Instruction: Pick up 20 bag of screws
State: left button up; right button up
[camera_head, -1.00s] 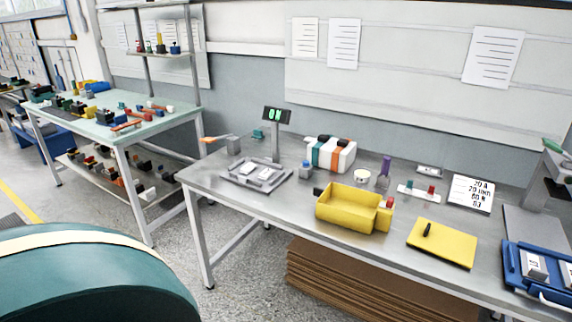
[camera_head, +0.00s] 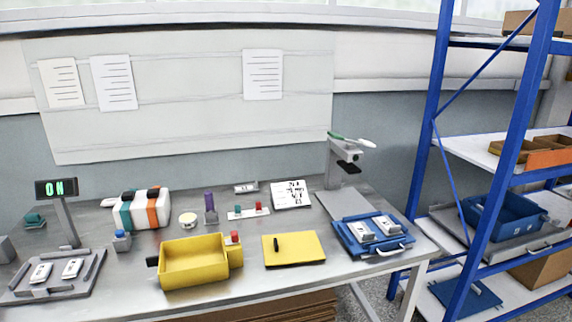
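I cannot make out a bag of screws in this view. Two small white packets or devices lie on a blue tray (camera_head: 372,252) at the right of the workbench (camera_head: 240,290). Two more small white pieces lie on a grey tray (camera_head: 52,291) at the left; their kind is too small to tell. A yellow bin (camera_head: 194,262) at the front middle looks empty inside. Neither of my grippers shows in the view.
A blue shelf rack (camera_head: 521,95) stands right of the bench, holding a blue crate (camera_head: 506,222) and cardboard boxes. A display post (camera_head: 66,222) reads "ON". A yellow pad (camera_head: 293,249) and a press-like stand (camera_head: 337,172) are also on the bench.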

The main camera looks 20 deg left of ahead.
aim_at(41, 273)
jog(key=j+z, duration=0.15)
jog(key=j, duration=0.2)
jog(key=k+j+z, duration=0.1)
jog(key=j, duration=0.25)
jog(key=k+j+z, duration=0.15)
jog(key=j, duration=0.2)
jog(key=k+j, duration=0.15)
jog(key=j, duration=0.25)
jog(key=k+j, duration=0.1)
jog(key=j, duration=0.35)
jog(key=k+j+z, duration=0.1)
jog(key=j, duration=0.3)
jog(key=k+j, duration=0.2)
jog(key=j, duration=0.25)
jog(key=k+j+z, duration=0.1)
jog(key=j, duration=0.3)
